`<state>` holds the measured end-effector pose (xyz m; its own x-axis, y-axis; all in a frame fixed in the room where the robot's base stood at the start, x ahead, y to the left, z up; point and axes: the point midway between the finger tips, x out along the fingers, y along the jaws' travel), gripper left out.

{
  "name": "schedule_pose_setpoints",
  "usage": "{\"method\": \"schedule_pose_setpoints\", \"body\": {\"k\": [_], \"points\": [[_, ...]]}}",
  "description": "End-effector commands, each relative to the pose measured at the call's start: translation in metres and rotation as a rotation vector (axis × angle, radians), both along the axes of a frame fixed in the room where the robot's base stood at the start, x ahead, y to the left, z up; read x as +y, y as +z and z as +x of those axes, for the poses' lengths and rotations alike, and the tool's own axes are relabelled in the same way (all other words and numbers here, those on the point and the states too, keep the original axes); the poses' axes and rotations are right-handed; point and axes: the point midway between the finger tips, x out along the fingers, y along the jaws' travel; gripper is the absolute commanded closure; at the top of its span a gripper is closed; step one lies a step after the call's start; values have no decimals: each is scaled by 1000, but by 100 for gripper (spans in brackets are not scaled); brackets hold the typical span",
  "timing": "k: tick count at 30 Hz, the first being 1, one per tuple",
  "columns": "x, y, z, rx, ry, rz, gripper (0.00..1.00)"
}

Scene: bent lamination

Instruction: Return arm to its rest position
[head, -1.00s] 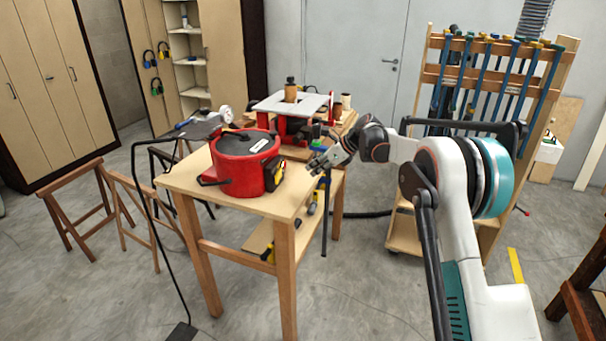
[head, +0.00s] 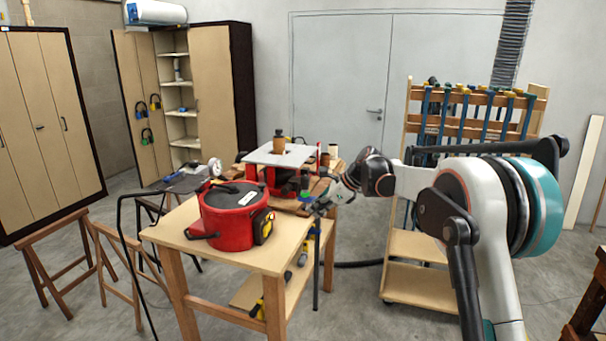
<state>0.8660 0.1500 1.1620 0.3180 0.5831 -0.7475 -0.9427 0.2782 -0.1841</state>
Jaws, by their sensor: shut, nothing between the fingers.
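My arm reaches in from the right side of the head view, with its white, black and teal links in front of the clamp rack. My gripper (head: 322,207) is at the end of it, small in the picture, beside the right edge of the wooden table (head: 262,252). It appears shut, with nothing seen in it. It looks apart from the red round bucket-like machine (head: 228,222), which stands on that table to the left.
A clamp rack (head: 425,272) stands at the right, partly behind my arm. Wooden sawhorses (head: 62,262) stand at the left, cabinets (head: 58,115) beyond. Floor shows between table and rack.

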Motion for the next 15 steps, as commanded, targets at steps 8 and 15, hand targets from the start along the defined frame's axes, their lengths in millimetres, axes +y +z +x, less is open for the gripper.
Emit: {"method": "schedule_pose_setpoints", "body": {"k": [8, 15], "points": [[-26, 50, -76, -198, 194, -212, 100], [-49, 76, -151, -347, 379, -404, 100]]}}
